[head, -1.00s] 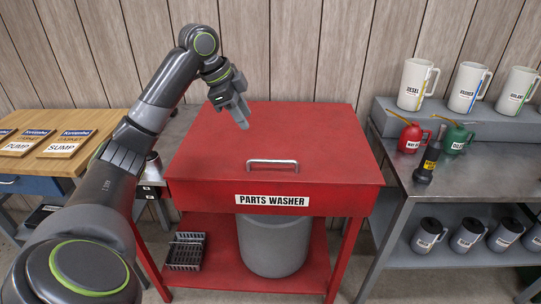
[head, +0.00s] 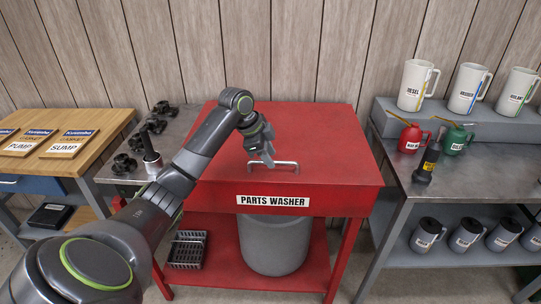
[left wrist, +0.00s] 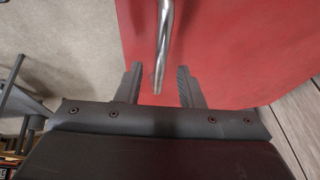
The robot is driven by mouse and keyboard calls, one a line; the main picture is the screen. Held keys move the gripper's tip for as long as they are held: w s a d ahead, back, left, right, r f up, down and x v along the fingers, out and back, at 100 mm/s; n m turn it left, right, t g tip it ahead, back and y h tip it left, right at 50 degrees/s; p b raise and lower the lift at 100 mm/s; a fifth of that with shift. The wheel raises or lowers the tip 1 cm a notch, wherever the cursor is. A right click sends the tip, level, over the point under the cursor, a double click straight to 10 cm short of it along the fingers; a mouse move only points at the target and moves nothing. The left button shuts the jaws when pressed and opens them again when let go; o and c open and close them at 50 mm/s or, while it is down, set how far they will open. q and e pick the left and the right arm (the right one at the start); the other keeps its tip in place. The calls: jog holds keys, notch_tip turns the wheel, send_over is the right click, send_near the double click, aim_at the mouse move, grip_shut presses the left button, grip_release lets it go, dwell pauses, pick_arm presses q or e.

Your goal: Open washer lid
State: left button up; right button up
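The parts washer is a red cabinet with a flat red lid (head: 320,140), which is shut. Its silver bar handle (head: 287,164) lies near the lid's front edge, above the white "PARTS WASHER" label (head: 273,201). My left gripper (head: 267,161) is above the lid, right at the handle's left part. In the left wrist view my left gripper (left wrist: 158,88) is open, and the handle (left wrist: 164,45) shows between its two fingers. Neither finger visibly touches the handle. My right gripper is not in view.
A grey bench with a red can (head: 411,138), a green can (head: 456,139) and white jugs stands on the right. A metal table with dark parts and a wooden bench with boards (head: 68,144) stand on the left. A wood-panelled wall is behind.

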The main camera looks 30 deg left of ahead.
pick_arm(q)
jog(key=shift+w+d+f, duration=0.15)
jog(key=shift+w+f, duration=0.05)
jog(key=shift+f, duration=0.4)
grip_shut()
jog(key=shift+r, duration=0.1)
